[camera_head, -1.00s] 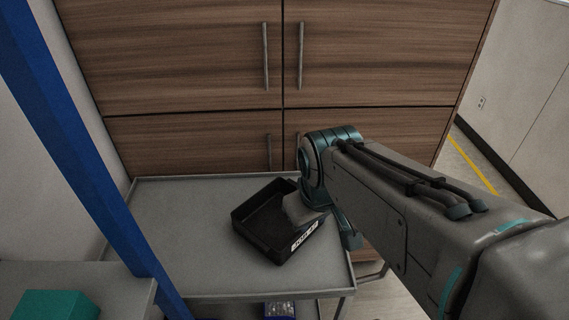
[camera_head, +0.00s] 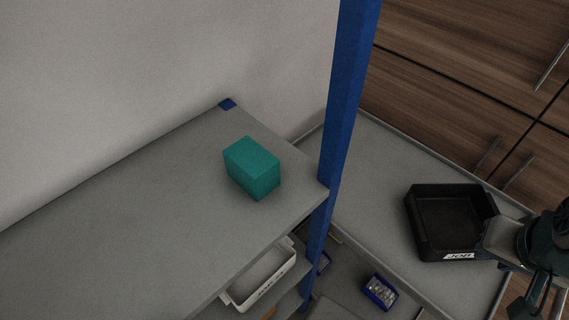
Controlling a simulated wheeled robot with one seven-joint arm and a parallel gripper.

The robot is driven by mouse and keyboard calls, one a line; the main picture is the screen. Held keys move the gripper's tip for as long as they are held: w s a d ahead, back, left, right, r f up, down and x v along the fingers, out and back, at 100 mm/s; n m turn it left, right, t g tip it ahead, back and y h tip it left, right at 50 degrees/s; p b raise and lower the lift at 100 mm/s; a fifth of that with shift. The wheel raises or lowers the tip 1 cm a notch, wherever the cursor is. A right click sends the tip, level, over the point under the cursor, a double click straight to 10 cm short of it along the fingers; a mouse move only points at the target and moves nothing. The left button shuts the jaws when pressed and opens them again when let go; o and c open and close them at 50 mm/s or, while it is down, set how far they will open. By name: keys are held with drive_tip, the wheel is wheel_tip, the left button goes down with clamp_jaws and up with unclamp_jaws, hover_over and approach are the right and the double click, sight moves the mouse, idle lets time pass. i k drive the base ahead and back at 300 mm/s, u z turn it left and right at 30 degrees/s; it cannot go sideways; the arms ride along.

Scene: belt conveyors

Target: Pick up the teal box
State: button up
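The teal box (camera_head: 251,168) rests on the grey shelf top (camera_head: 130,215), near its right end and left of the blue post. All of it shows and nothing touches it but the shelf. My gripper (camera_head: 496,240) is at the right edge, over the right part of the black tray, well away from the teal box. Its fingers are too dark and partly cut off to tell whether it is open or shut.
A blue post (camera_head: 347,95) stands between the shelf and a lower grey table (camera_head: 375,170) holding a black tray (camera_head: 424,222). A white bin (camera_head: 262,280) and a small blue bin (camera_head: 380,291) sit lower down. The shelf around the box is clear.

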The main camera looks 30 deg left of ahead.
sight(254, 169)
drive_tip(key=u, duration=0.5)
drive_tip(key=k, duration=1.2)
drive_tip(key=u, duration=0.55)
drive_tip(key=i, duration=0.95)
drive_tip(key=z, duration=0.25)
drive_tip(key=k, duration=0.55)
drive_tip(key=u, duration=0.6)
drive_tip(key=i, duration=0.5)
